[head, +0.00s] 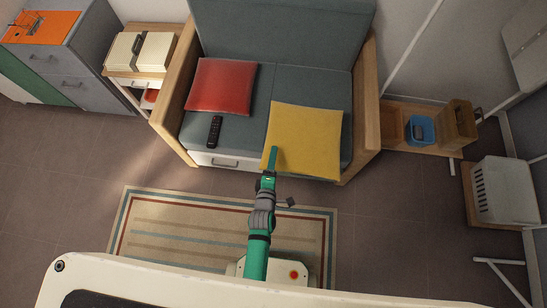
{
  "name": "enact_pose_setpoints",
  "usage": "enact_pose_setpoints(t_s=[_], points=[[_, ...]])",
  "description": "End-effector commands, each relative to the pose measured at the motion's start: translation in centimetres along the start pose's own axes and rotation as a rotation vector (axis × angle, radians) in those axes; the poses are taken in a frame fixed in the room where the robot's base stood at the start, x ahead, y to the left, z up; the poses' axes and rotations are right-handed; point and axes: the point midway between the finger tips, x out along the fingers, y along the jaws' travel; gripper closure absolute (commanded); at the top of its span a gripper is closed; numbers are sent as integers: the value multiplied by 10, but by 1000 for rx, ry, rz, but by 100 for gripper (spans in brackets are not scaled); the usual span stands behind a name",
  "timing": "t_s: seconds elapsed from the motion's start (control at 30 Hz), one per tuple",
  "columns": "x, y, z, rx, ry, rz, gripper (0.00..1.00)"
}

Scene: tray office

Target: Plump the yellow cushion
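The yellow cushion (308,135) lies on the right seat of the grey sofa (225,135), its front edge near the sofa's front. My gripper (273,155) is at the cushion's front left corner in the head view, with its green finger overlapping the cushion. I see the gripper nearly edge-on, so its opening is hidden. I cannot tell whether it touches the cushion or is above it.
A red cushion (222,86) and a black remote (214,131) lie on the left seat. Wooden armrests (364,110) flank the sofa. A striped rug (160,225) lies in front. A side table (170,60) stands left; a low shelf with a blue bin (421,131) stands right.

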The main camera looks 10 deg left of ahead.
Motion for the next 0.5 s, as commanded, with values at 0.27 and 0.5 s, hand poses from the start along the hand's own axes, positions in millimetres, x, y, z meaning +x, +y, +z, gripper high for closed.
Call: enact_pose_setpoints(t_s=[0.27, 0.5], points=[[-14, 42, -1, -3, 4, 8, 74], [-29, 84, 0, -2, 1, 4, 74]])
